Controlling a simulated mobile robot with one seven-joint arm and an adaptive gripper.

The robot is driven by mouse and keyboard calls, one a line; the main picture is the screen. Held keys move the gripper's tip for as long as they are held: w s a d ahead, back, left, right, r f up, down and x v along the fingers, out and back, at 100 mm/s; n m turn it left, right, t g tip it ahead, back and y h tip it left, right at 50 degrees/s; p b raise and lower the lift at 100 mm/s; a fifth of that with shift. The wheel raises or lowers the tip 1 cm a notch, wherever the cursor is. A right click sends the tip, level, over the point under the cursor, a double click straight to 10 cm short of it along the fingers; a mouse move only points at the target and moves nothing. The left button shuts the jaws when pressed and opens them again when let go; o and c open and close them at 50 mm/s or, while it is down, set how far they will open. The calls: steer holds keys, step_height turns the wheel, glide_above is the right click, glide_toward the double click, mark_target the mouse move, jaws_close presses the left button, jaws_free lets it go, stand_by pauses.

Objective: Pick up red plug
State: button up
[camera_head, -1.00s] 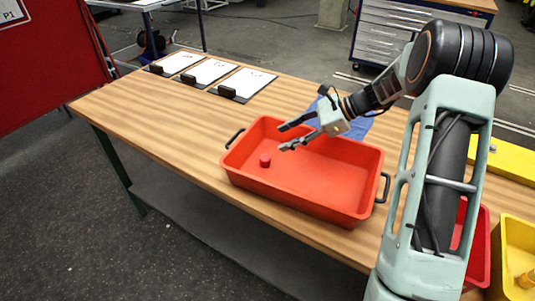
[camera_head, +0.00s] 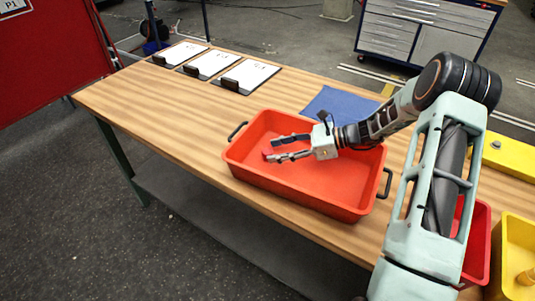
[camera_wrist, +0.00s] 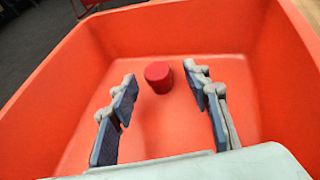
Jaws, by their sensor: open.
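The red plug (camera_wrist: 159,77) stands upright on the floor of the orange-red tray (camera_wrist: 70,75) in the wrist view, a little beyond the fingertips and between their lines. My gripper (camera_wrist: 160,82) is open, with one finger on each side and nothing held. In the head view, my gripper (camera_head: 274,147) is inside the outline of the tray (camera_head: 297,196), pointing left. The plug (camera_head: 267,152) is mostly hidden by the fingers there, with only a little red showing at the tips.
The tray has dark handles and raised walls around my gripper. It stands on a wooden table (camera_head: 150,105). A blue cloth (camera_head: 343,103) lies behind it, several clipboards (camera_head: 247,75) at the back left. Red and yellow bins (camera_head: 515,240) stand at the right.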

mark_target(268, 151)
steer(key=x, duration=0.3)
steer(key=shift+a+f, duration=0.25)
steer(key=shift+a, duration=0.1)
steer(key=c, duration=1)
steer(key=shift+r, duration=0.1)
